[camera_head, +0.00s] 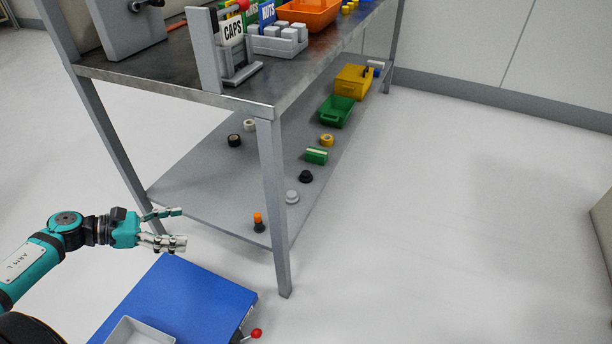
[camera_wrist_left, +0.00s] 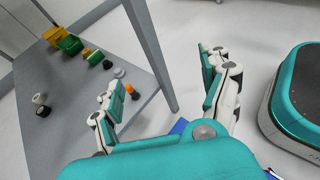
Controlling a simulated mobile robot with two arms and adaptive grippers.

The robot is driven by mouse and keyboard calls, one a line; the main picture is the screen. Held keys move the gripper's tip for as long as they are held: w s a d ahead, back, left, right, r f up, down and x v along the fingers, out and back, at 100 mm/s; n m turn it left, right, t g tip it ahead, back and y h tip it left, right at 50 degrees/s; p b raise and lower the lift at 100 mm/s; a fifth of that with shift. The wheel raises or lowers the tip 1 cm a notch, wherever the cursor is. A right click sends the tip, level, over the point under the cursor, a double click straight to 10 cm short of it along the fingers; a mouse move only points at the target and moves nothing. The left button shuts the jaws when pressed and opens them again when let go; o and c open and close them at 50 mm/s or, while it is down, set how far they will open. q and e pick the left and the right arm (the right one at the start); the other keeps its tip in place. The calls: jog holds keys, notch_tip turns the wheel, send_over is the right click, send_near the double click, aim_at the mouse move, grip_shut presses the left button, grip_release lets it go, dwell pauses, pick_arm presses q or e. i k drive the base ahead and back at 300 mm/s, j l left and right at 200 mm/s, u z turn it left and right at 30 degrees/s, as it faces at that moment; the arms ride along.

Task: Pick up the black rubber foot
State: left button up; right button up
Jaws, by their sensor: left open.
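A small round black piece (camera_head: 305,176), which looks like the black rubber foot, sits on the lower grey shelf between a grey round piece and a green block. It also shows in the left wrist view (camera_wrist_left: 107,64). Another round black piece (camera_head: 234,140) with a lighter centre lies farther left on the shelf, like a tape roll. My left gripper (camera_head: 176,228) is open and empty, left of the shelf's near corner and apart from both pieces. Its spread fingers (camera_wrist_left: 160,76) show in the left wrist view. My right gripper is in neither view.
The lower shelf (camera_head: 200,180) also holds an orange-and-black piece (camera_head: 259,222), a grey round piece (camera_head: 292,197), a yellow roll (camera_head: 327,140) and bins. A table leg (camera_head: 275,205) stands at the near corner. A blue platform (camera_head: 195,300) lies below my gripper.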

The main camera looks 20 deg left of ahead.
aim_at(305, 177)
jog(key=i, duration=1.5)
